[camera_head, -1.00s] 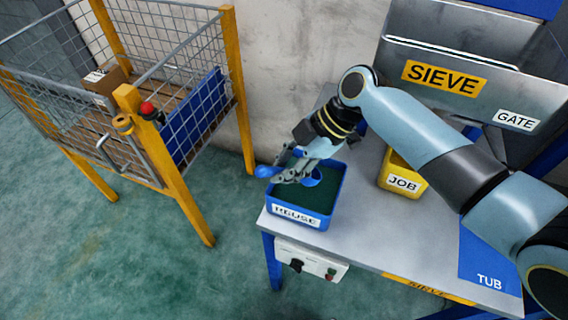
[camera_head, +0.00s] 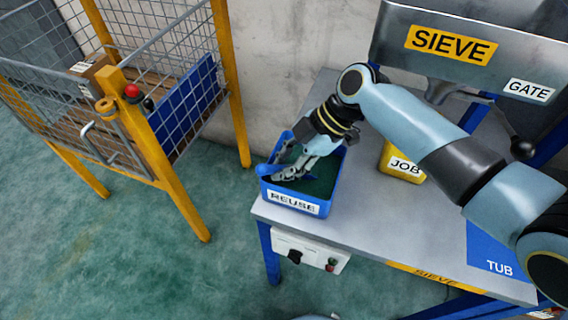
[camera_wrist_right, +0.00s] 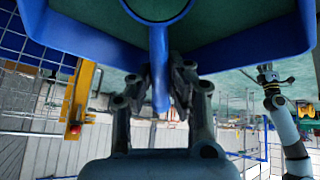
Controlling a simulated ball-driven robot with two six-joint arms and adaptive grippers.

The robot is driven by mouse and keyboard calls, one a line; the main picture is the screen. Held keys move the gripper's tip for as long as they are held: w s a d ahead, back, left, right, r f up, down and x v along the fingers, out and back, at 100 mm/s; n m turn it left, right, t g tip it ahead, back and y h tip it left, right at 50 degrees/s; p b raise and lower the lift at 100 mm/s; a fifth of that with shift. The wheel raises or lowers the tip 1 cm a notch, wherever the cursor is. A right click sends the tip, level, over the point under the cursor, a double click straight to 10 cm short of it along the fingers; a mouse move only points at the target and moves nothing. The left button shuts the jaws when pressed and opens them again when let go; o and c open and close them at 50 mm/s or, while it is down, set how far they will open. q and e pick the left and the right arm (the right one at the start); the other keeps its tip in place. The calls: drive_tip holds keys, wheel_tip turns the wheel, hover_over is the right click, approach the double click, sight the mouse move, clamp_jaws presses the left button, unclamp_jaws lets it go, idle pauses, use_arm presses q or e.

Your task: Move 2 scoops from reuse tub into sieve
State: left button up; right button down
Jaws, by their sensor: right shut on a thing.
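The blue REUSE tub (camera_head: 293,201) stands on the left end of the grey table and holds dark green material (camera_head: 322,182). My right gripper (camera_head: 280,176) reaches down into the tub. In the right wrist view it is shut on the handle of a blue scoop (camera_wrist_right: 159,48), whose round bowl is at the top edge against the green material. How full the bowl is cannot be told. The metal sieve (camera_head: 388,45) with its yellow SIEVE label is at the upper right. An arm at the right of the wrist view, seemingly my left, ends in a small gripper (camera_wrist_right: 268,74).
A yellow JOB tub (camera_head: 402,166) stands right of the REUSE tub, partly behind my arm. A GATE label (camera_head: 529,90) and a dark-knobbed lever (camera_head: 522,148) are on the sieve's right. A blue TUB mark (camera_head: 488,255) lies front right. A yellow-posted mesh cage (camera_head: 165,170) stands left.

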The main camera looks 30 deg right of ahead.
idle(0.3)
wheel_tip(320, 180, up, 9)
drive_tip(key=p, duration=0.8)
drive_tip(key=shift+r, duration=0.2)
drive_tip(key=shift+f, duration=0.1)
